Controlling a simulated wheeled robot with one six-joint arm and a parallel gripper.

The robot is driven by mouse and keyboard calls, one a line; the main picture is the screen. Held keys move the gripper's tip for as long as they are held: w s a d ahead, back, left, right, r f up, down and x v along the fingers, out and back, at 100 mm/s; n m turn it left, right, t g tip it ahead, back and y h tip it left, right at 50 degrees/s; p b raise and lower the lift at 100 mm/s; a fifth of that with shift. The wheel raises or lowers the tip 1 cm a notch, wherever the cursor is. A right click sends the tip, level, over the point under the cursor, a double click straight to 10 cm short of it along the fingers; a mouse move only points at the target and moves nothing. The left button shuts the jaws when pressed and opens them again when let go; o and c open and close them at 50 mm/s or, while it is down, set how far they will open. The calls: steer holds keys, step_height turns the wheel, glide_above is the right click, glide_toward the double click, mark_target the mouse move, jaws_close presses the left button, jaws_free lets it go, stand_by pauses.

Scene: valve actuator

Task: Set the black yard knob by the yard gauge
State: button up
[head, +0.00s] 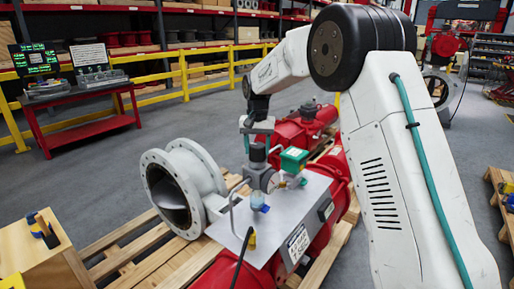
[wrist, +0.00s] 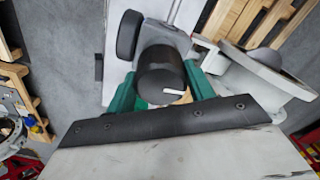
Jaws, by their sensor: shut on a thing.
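The black knob (wrist: 160,78) shows large in the wrist view, with a white mark on its top pointing to the right. My gripper (wrist: 157,95) has one green finger on each side of the knob and is shut on it from above. In the head view my gripper (head: 257,136) is over the grey regulator body (head: 259,174), and the dark knob (head: 257,153) shows just below it. A dark round part (wrist: 128,35), perhaps the gauge seen from its edge, is beside the knob in the wrist view. No dial face or needle is readable.
The regulator stands on a grey metal plate (head: 308,197) on a red actuator (head: 335,165). A green-topped box (head: 293,158) is close on the right. A grey flanged valve (head: 183,187) is on the left, over a wooden pallet (head: 120,262). A black hose (head: 241,262) runs in front.

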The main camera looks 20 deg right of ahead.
mark_target(257, 145)
steer(key=shift+m, duration=1.5)
steer(key=o, duration=1)
step_height(257, 145, up, 8)
steer(key=shift+f, duration=0.1)
